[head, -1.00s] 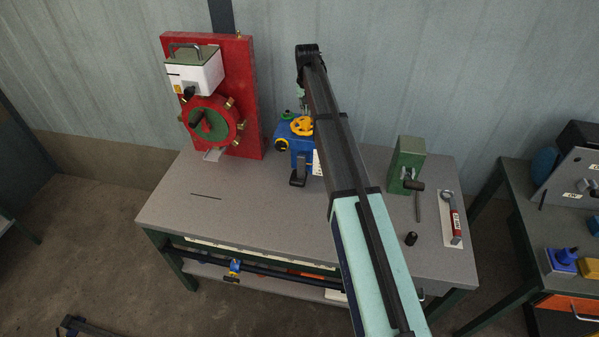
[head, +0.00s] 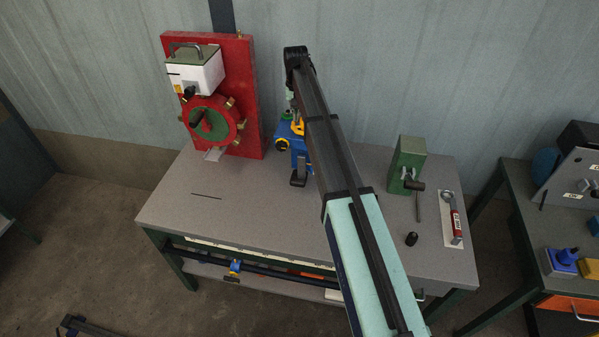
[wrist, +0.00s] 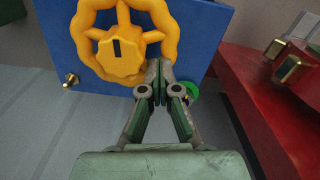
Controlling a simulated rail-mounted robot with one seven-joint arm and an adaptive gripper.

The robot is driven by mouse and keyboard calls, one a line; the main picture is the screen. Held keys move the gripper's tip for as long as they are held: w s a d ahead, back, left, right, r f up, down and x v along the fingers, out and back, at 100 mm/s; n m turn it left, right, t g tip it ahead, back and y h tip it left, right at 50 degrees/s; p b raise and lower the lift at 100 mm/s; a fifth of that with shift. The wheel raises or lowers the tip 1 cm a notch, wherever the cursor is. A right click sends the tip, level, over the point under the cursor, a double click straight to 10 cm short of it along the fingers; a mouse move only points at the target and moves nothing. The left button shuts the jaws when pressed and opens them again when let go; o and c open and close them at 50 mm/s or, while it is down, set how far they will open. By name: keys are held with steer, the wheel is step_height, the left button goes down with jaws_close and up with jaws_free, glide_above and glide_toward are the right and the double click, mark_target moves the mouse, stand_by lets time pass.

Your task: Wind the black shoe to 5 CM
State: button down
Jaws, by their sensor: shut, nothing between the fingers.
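A blue machine (head: 282,131) stands near the back middle of the grey bench, with a black shoe (head: 299,178) low at its front. Its yellow handwheel (wrist: 88,30) shows large in the wrist view, with a hub knob (wrist: 120,52) bearing a dark mark. In the head view my arm covers most of the wheel. My gripper (wrist: 158,72) is shut and empty, its tips at the wheel's right side near the hub. I cannot tell whether they touch it. A green round part (wrist: 193,90) sits just right of the fingers. No 5 CM mark is readable.
A red panel (head: 246,95) with a red-green wheel stands left of the machine. The bench's front left is clear.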

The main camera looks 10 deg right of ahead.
steer(key=shift+w+a+r, duration=0.1)
steer(key=shift+w+r, duration=0.05)
steer(key=shift+r, duration=0.5)
step_height(320, 180, up, 6)
steer(key=shift+r, duration=0.25)
